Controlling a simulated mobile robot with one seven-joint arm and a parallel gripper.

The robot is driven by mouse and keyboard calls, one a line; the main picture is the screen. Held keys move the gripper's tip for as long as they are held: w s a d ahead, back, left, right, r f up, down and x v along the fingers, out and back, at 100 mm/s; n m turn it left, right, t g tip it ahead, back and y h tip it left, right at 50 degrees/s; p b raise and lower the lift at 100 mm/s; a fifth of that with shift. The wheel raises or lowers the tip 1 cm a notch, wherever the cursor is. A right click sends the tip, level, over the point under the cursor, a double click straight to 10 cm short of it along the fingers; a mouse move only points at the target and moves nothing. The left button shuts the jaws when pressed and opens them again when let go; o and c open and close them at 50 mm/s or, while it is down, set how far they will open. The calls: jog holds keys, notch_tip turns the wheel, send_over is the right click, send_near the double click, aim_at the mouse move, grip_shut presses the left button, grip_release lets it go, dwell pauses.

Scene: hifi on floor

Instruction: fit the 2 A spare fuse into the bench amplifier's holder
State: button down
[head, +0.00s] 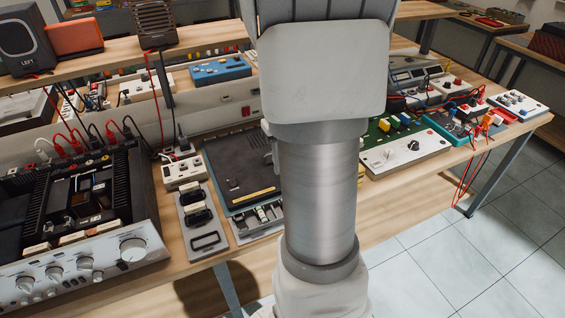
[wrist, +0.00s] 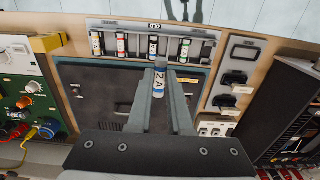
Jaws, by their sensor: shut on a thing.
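My gripper (wrist: 160,78) shows in the wrist view, with its two fingers shut on an upright fuse (wrist: 158,88) marked "2A" with a blue band. The held fuse is above a dark panel and in front of a rack (wrist: 110,24) of several fuses in slots. In the head view my arm hides the gripper and the fuse. The bench amplifier (head: 133,252), silver-fronted with its top open, stands at the left of the head view. Its black side (wrist: 290,105) shows at the right of the wrist view. I cannot make out its fuse holder.
Beside the amplifier are a plate with two black blocks (head: 196,207) and a small white terminal box (head: 183,172). The dark panel (head: 238,165) lies right of them. A green circuit board (head: 395,133) and red-leaded instruments are farther right. Bare bench shows along the front edge.

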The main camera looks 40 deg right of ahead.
jog(key=shift+r+p, duration=1.25)
jog(key=shift+r, duration=0.5)
